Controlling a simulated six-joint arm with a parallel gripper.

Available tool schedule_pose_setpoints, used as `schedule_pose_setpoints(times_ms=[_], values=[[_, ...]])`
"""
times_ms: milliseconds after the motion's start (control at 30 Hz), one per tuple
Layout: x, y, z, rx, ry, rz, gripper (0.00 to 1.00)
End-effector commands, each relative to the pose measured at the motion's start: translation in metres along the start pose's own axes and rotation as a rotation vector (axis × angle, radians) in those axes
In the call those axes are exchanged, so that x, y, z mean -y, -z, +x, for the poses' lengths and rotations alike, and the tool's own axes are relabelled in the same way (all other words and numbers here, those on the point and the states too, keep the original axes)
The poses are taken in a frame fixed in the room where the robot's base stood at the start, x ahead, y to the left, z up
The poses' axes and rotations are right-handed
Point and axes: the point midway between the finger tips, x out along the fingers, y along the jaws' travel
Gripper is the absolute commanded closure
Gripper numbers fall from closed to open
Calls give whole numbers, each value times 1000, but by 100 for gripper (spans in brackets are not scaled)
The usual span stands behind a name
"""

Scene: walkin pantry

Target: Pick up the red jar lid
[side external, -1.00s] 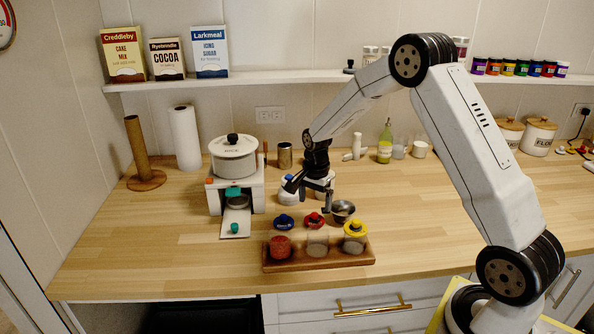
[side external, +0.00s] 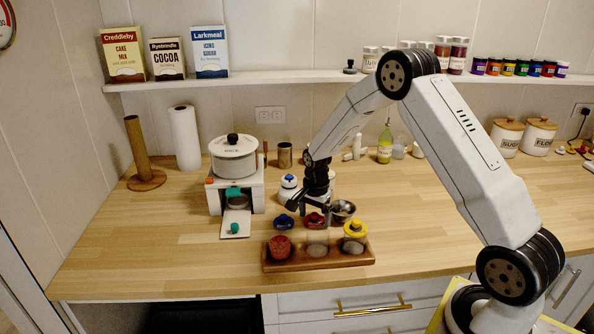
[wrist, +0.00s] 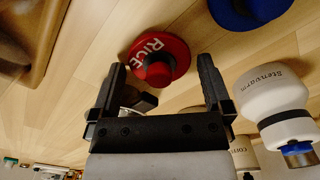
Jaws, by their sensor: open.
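The red jar lid (wrist: 176,58) lies on the wooden counter with its dark-centred knob up; the wrist view shows "RICE" on it. In the side view the red lid (side external: 315,219) is partly hidden by my gripper (side external: 309,207), which is just above it. In the wrist view my gripper (wrist: 163,82) is open, with the lid just beyond and between its fingertips. Nothing is held.
A blue lid (side external: 284,221) lies left of the red one, and a small metal bowl (side external: 344,208) stands right.

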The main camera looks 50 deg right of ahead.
Motion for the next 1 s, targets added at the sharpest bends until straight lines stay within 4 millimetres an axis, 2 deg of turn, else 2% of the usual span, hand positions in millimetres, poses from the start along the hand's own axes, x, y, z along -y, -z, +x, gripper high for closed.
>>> schedule_pose_setpoints(times_ms=[167, 200, 267, 400, 767, 1000], values=[[0, 0, 0, 0, 0, 0, 0], [0, 0, 0, 0, 0, 0, 6], [0, 0, 0, 0, 0, 0, 25], [0, 0, 0, 0, 0, 0, 70], [0, 0, -2, 0, 0, 0, 72], [-2, -3, -13, 0, -1, -1, 72]])
